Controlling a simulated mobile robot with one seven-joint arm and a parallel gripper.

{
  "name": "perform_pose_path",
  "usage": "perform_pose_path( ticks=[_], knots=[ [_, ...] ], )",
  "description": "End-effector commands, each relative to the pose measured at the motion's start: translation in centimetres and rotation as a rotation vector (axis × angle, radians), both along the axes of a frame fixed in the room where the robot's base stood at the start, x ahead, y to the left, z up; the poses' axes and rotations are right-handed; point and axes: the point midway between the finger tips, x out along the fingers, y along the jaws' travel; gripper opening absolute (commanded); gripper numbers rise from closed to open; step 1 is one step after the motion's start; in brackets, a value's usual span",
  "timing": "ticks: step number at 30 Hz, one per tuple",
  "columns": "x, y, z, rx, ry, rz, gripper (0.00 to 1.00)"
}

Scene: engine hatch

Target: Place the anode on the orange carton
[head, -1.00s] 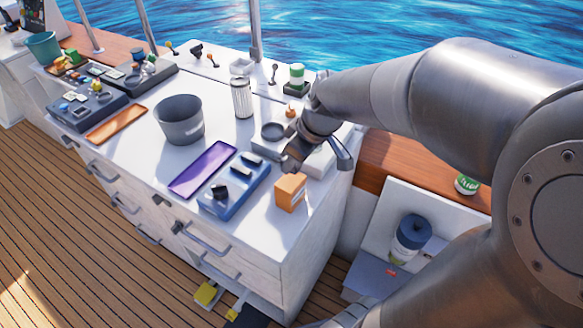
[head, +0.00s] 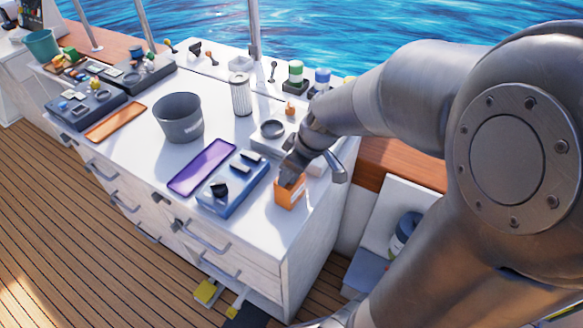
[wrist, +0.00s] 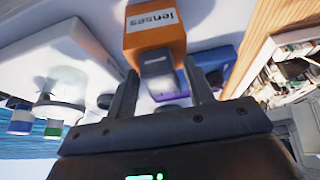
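The orange carton (head: 289,193) stands near the front right corner of the white counter. In the wrist view the carton (wrist: 155,35) shows a white label reading "lenses". My gripper (head: 290,172) is right over the carton in the head view. My gripper hides the anode in the head view.
A blue tray (head: 215,206) with dark pieces is just left of the carton. A purple tray (head: 202,167), a grey bucket (head: 179,118) and a white filter (head: 240,95) stand farther left. The counter's front edge is close.

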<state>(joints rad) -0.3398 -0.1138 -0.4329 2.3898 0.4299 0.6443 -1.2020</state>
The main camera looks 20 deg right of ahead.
Motion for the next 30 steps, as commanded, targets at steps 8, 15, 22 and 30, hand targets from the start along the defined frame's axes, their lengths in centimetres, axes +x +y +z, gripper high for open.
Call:
perform_pose_path(
  ticks=[8,15,22,30],
  knots=[
    [0.0,0.0,0.0,0.0,0.0,0.0,0.53],
    [-0.4,-0.4,1.9,0.002,-0.004,-0.001,0.53],
    [-1.6,-1.7,6.1,0.002,-0.007,-0.002,0.53],
    [-2.9,-2.9,10.4,0.0,-0.002,-0.002,0.53]
  ],
)
